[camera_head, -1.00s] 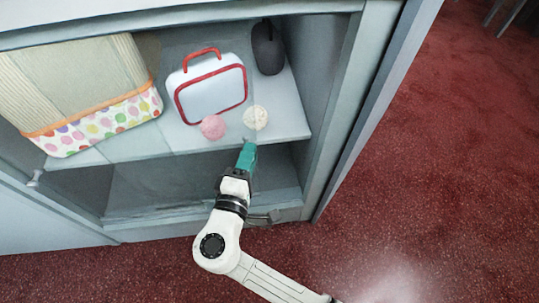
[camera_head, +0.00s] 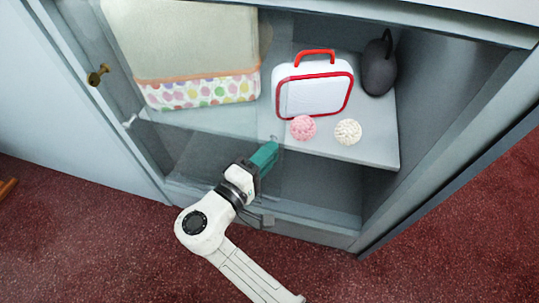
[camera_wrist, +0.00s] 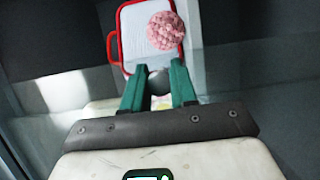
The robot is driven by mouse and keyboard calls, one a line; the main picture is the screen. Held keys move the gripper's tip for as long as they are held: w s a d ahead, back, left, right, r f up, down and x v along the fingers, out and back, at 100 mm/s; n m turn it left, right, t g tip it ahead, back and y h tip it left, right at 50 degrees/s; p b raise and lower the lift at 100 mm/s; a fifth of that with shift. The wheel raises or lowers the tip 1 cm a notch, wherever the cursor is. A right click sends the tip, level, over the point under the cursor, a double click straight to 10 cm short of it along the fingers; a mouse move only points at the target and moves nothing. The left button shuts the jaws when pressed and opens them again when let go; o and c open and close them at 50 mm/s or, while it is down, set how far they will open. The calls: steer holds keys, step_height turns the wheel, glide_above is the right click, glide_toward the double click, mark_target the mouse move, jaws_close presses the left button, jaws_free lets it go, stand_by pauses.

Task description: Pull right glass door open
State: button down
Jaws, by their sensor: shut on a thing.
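The right glass door (camera_head: 215,135) is a clear, faintly reflecting pane in front of the grey cabinet's shelf; its edges are hard to make out. My gripper (camera_head: 270,148), with green fingers, is at the pane, below and left of the pink ball in the head view. In the wrist view, my gripper (camera_wrist: 157,84) is shut on a small round grey knob (camera_wrist: 158,85) of the door. How far the door stands open cannot be told.
Behind the glass are a dotted fabric bag (camera_head: 200,92), a white case with red trim (camera_head: 315,95), a pink ball (camera_head: 303,128), a white ball (camera_head: 348,132) and a dark rounded object (camera_head: 378,68). A brass knob (camera_head: 98,74) is at left. Red carpet (camera_head: 450,235) lies clear in front.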

steer(key=shift+f, duration=0.1)
steer(key=c, duration=0.9)
jaws_free()
steer(key=p+v, duration=0.2)
steer(key=v, duration=0.8)
steer(key=shift+s+a, duration=0.25)
steer(key=shift+s, duration=0.05)
